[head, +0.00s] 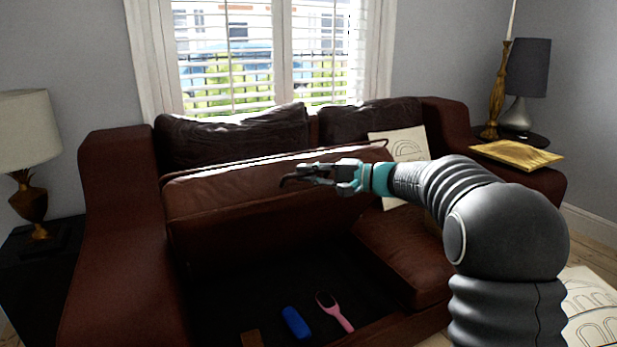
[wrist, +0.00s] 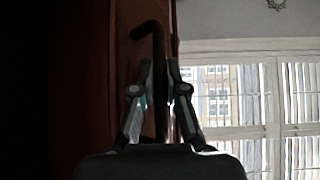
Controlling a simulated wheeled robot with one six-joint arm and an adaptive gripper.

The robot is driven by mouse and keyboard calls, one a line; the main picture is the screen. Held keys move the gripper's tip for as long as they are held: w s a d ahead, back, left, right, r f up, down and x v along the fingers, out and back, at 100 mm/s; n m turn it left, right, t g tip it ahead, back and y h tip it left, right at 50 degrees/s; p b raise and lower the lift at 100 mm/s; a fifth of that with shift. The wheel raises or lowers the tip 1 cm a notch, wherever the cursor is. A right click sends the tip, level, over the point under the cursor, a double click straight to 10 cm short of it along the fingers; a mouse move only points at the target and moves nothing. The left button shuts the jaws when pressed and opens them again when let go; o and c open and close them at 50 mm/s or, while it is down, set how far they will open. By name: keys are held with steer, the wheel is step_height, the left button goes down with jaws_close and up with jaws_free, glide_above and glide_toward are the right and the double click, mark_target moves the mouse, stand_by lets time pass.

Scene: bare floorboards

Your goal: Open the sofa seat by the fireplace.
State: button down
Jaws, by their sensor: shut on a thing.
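The brown leather sofa's left seat (head: 250,205) is tilted up, with its front edge raised and an open storage space (head: 245,290) below. The right seat (head: 400,250) lies flat. My gripper (head: 303,175) is at the raised seat's front face, near its right part. It is shut on a dark bent handle (head: 288,181). In the wrist view, the handle (wrist: 148,30) runs between the fingers of my gripper (wrist: 161,75), with the brown seat (wrist: 105,60) beside it. No fireplace is in view.
A blue object (head: 296,322), a pink brush (head: 334,311) and a brown item (head: 251,338) lie in the storage space. A drawing board (head: 401,148) leans on the backrest. A wooden tray (head: 517,153) rests on the right arm. Lamps stand left (head: 28,140) and right (head: 525,85).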

steer(key=shift+f, duration=0.1)
steer(key=c, duration=1.2)
jaws_free()
steer(key=shift+a, duration=0.1)
steer(key=v, duration=1.2)
